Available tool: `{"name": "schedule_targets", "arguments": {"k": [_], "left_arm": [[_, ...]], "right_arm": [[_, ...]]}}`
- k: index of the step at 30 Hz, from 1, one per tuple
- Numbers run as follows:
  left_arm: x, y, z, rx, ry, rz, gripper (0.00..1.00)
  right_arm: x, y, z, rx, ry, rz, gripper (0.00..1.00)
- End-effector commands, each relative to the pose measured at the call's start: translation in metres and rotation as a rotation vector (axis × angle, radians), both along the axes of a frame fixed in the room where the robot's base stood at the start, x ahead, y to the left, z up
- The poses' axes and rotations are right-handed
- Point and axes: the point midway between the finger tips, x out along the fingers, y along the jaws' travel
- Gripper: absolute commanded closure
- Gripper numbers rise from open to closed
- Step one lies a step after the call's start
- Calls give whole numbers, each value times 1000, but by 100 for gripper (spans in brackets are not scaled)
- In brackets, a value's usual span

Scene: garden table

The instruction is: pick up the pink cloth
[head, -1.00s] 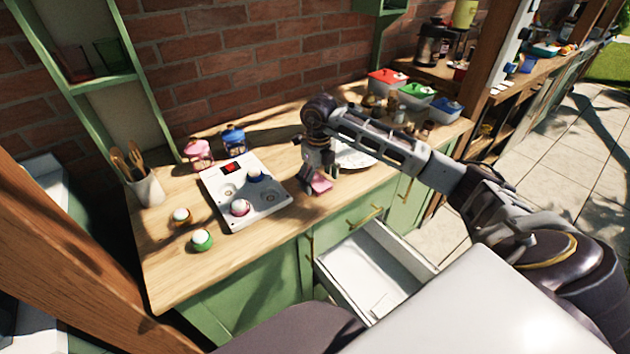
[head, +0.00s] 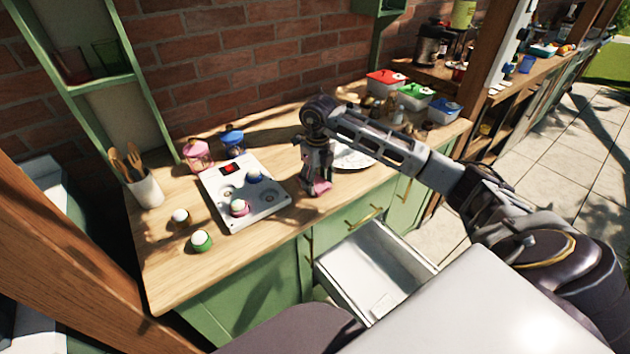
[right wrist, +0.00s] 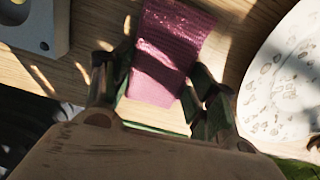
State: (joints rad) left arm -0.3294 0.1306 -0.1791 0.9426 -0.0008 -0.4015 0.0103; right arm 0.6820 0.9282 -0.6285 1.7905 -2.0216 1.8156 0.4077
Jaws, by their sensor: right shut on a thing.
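The pink cloth (head: 321,187) lies at the front of the wooden counter, under my right gripper (head: 316,186). In the right wrist view the cloth (right wrist: 168,48) is a flat, ribbed strip, with its near part between the two fingers of the right gripper (right wrist: 160,92). The right gripper points down and is shut on the cloth. Part of the cloth is hidden by the fingers in the head view. I do not see my left gripper.
A white plate (head: 353,157) lies right beside the gripper, partly behind my arm. A white panel (head: 225,210) with egg cups is at left. A drawer (head: 350,262) stands open below the counter. Lidded boxes (head: 414,98) stand at the back right.

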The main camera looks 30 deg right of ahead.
Motion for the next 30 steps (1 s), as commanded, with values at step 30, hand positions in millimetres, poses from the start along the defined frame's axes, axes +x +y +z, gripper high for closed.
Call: {"name": "schedule_targets", "arguments": {"k": [30], "left_arm": [[-13, 4, -2, 5, 15, -1, 68]], "right_arm": [[1, 0, 93, 0, -1, 0, 51]]}}
